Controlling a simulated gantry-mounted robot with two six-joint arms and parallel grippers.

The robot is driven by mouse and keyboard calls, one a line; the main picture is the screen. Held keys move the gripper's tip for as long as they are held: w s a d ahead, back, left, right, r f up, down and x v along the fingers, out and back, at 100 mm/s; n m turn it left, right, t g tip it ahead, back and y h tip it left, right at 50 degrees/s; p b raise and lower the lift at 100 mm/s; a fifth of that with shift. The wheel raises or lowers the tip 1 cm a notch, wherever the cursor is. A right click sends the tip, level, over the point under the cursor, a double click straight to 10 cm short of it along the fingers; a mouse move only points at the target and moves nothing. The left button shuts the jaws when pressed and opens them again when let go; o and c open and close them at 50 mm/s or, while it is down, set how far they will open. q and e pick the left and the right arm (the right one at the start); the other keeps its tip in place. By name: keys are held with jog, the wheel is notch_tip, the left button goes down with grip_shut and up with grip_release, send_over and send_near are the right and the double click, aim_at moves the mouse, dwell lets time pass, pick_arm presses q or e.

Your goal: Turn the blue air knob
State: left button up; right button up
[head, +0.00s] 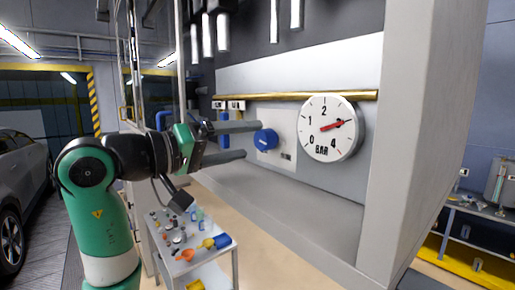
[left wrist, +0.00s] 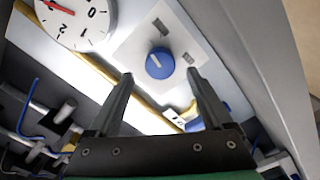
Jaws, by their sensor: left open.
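The blue air knob (head: 265,139) is a round dial on a pale panel (head: 285,124), left of the gauge. It also shows in the left wrist view (left wrist: 160,63), with a white mark on its face. My left gripper (head: 252,140) is open and empty, its two dark fingers pointing at the knob. In the left wrist view the fingertips (left wrist: 160,74) lie on either side of the knob's lower part in the picture. I cannot tell whether they touch it. The round BAR gauge (head: 332,128) has its red needle near where 3 would be. My right gripper is not in view.
A brass pipe (head: 300,96) runs above the knob and gauge. A grey ledge (head: 300,200) lies below and a thick pale pillar (head: 415,130) stands at right. A small trolley (head: 205,262) with several small items stands below my left arm.

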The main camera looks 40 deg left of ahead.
pick_arm(q)
jog(key=s+b, duration=0.1)
jog(key=s, duration=0.5)
jog(key=shift+s+a+b, duration=0.35)
jog(key=shift+b, duration=0.05)
